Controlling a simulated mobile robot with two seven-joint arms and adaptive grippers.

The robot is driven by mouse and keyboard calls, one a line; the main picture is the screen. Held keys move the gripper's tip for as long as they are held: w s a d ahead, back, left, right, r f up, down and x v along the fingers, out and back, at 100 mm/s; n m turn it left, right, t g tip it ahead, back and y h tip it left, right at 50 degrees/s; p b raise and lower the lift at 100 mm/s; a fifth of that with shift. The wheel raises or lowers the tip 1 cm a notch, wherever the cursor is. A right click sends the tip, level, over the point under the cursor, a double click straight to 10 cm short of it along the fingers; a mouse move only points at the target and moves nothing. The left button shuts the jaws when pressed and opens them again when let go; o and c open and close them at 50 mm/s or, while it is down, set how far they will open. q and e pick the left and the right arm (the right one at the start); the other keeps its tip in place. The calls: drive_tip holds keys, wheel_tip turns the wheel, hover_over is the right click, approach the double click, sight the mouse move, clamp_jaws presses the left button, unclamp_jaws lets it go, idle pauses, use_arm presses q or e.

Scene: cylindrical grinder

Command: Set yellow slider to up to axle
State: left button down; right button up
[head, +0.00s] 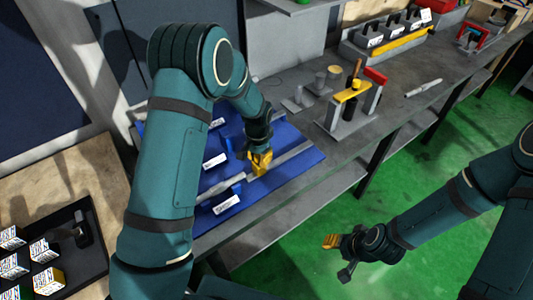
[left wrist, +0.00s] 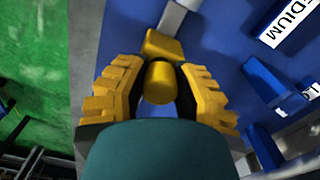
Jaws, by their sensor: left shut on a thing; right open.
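The yellow slider shows in the left wrist view as a block with a rounded knob (left wrist: 160,85). My left gripper (left wrist: 160,100) has its yellow fingers on both sides of that knob and is shut on it. In the head view my left gripper (head: 259,161) is low over the blue board (head: 300,165), at a long grey bar (head: 288,157). The slider is hard to tell from the yellow fingers there. I cannot tell which part is the axle. My right gripper (head: 338,255) is open and empty, over the green floor beyond the bench edge.
White labels (head: 228,204) and blue blocks stand along the board. A clamp-like stand with yellow and red parts (head: 352,90) is on the bench to the right. A black tray (head: 85,245) with labelled blocks lies at lower left. My left arm hides part of the board.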

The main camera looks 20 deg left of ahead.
use_arm(q)
drive_tip(key=s+a, duration=0.2)
drive_tip(key=shift+s, duration=0.35)
drive_tip(key=shift+s+a, duration=0.25)
drive_tip(key=shift+f, duration=0.1)
drive_tip(key=c, duration=0.7)
unclamp_jaws()
drive_tip(key=shift+s+a, duration=0.1)
drive_tip(key=shift+r, duration=0.45)
wheel_tip(320, 180, up, 11)
drive_tip(key=shift+r, duration=0.15)
